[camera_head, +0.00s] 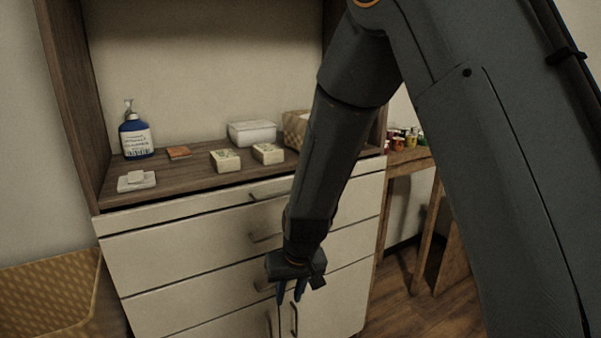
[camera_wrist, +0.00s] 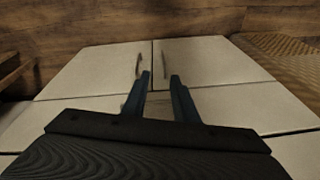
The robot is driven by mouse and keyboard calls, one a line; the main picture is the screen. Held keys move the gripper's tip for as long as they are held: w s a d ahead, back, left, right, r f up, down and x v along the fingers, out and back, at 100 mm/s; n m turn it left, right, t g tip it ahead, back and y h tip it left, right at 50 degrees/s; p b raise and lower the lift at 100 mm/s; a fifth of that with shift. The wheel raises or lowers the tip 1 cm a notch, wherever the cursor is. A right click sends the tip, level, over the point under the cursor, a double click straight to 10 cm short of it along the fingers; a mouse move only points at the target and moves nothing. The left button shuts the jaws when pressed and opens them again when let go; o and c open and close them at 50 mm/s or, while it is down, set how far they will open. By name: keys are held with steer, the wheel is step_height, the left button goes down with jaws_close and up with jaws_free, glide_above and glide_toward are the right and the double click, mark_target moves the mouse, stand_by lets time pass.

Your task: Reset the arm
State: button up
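My gripper (camera_head: 290,296) points down in front of the white cabinet (camera_head: 185,255), near the handles of its lower doors. In the wrist view my gripper (camera_wrist: 160,77) shows two dark blue fingers standing apart with nothing between them. Beyond the fingertips are the two cabinet doors (camera_wrist: 90,70) with their handles (camera_wrist: 166,62). I cannot tell the exact distance from the fingertips to the doors. My dark arm runs down across the head view and hides part of the cabinet and countertop.
The wooden countertop (camera_head: 185,178) holds a blue pump bottle (camera_head: 136,138), a soap dish (camera_head: 137,182), a brown block (camera_head: 179,153), two small boxes (camera_head: 225,160), a white container (camera_head: 252,133) and a basket (camera_head: 294,128). A woven basket (camera_head: 50,298) stands left; a wooden table (camera_head: 408,157) stands right.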

steer(key=s+d+r+m+g+h, duration=0.1)
steer(key=s+d+r, duration=0.6)
steer(key=s+r, duration=0.3)
steer(key=s+d+r+g, duration=0.1)
steer(key=s+d+r, duration=0.6)
steer(key=s, duration=0.5)
steer(key=d+r+m+p, duration=0.2)
steer(key=d+r+p, duration=0.5)
steer(key=p, duration=0.7)
steer(key=shift+w+d+h, duration=0.15)
steer(key=shift+d+h, duration=0.25)
steer(key=shift+d, duration=0.15)
